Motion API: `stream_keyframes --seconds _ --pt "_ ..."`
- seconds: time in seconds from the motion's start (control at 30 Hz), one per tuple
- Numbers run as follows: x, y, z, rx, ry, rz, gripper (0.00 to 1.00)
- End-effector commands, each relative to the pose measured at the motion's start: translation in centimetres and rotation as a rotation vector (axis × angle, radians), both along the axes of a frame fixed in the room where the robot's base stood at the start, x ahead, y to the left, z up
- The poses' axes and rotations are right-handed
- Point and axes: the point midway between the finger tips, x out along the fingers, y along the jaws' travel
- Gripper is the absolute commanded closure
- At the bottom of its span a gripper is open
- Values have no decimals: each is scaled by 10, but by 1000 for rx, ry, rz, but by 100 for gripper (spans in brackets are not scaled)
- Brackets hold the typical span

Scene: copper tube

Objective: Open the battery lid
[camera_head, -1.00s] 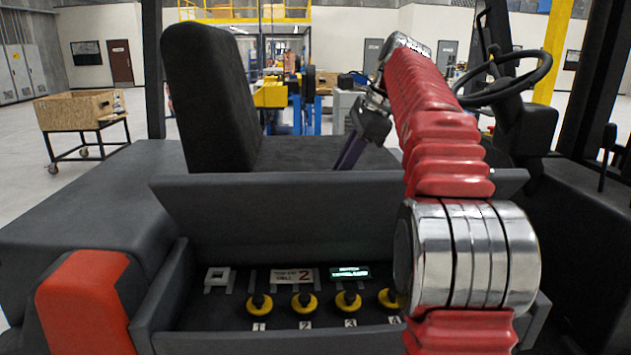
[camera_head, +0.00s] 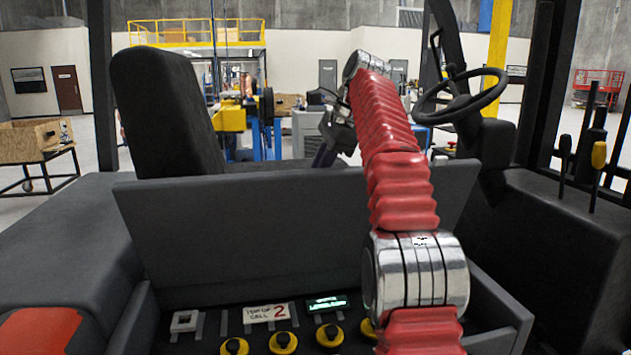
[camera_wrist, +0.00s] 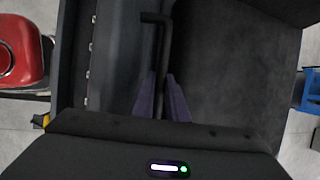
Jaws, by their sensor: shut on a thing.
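A thin black bar (camera_wrist: 159,50) with a bent end runs between my gripper's purple-grey fingers (camera_wrist: 162,97) in the wrist view. My gripper is shut on this bar, beside the dark seat cushion (camera_wrist: 235,75). In the head view, my gripper (camera_head: 324,155) is small, low beside the seat and behind the grey panel (camera_head: 220,240); its tips and the bar are hidden there. The black seat back (camera_head: 165,110) stands upright at left. I cannot tell the lid's edges from the panels around the seat, nor whether it is raised.
A steering wheel (camera_head: 465,92) and column stand right of my arm, with levers (camera_head: 598,155) farther right. A wooden crate on a cart (camera_head: 30,140) stands far left.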

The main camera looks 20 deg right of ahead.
Motion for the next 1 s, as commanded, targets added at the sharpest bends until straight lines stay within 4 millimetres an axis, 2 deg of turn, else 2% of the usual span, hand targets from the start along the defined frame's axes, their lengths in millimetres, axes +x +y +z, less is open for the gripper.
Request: stream_keyframes --seconds 0.07,0.1,0.33,1.0 --pt "2 7 -2 9 1 13 100" --pt "2 7 -2 10 1 13 86" --pt "1 3 -1 6 0 6 70" --pt "0 -2 5 5 0 1 69"
